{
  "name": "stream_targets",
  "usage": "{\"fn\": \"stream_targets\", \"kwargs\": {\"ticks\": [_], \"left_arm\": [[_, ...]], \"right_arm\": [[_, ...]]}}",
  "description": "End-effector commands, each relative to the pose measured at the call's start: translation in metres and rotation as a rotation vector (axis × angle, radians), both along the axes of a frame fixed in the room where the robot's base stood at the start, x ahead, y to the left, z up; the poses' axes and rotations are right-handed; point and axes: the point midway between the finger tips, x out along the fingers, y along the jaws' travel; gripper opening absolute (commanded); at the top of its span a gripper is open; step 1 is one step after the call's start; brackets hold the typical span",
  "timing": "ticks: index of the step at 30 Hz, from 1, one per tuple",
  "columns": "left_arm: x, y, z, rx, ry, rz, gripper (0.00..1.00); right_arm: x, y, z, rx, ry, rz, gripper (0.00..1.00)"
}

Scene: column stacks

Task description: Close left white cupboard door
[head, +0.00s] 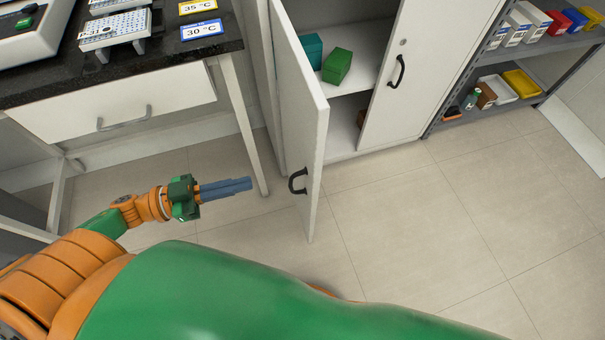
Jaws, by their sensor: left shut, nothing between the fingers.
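The left white cupboard door (308,125) stands wide open, swung out toward me from the white cupboard. Its black handle (298,181) is on the door's left-facing side, near the free edge. My left gripper (248,184) is shut and empty. It points right, a short way to the left of the door and its handle, and appears apart from them. The right cupboard door (412,80) is closed and has a black handle (396,71). Inside the open side are a green box (337,66) and a teal box (312,51) on a shelf. My right gripper is not visible.
A dark-topped lab bench (130,68) with a drawer (120,102) and a white leg (243,125) stands on the left, close to my left gripper. A grey shelf rack (525,58) with small boxes stands on the right. The tiled floor (440,215) is clear.

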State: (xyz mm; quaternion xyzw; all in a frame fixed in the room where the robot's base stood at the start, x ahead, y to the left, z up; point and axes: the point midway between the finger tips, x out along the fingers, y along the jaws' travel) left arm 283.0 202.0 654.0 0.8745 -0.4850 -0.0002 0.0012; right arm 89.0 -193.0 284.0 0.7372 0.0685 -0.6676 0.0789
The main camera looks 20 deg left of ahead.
Motion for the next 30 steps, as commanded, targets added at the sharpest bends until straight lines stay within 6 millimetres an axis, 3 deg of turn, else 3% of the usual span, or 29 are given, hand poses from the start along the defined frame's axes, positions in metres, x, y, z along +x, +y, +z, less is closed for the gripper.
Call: {"fn": "stream_targets", "kwargs": {"ticks": [9, 15, 21, 30], "left_arm": [[0.038, -0.059, 0.000, -0.003, -0.005, 0.004, 0.00], [0.057, -0.088, 0.001, -0.002, -0.005, 0.005, 0.00], [0.064, -0.100, 0.000, 0.000, -0.002, 0.005, 0.00], [0.064, -0.100, 0.000, 0.001, -0.002, 0.006, 0.00]], "right_arm": [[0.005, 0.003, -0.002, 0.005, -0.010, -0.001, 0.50], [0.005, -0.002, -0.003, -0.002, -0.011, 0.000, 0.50], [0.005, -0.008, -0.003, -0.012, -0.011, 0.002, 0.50], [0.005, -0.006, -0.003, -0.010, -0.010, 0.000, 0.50]]}}
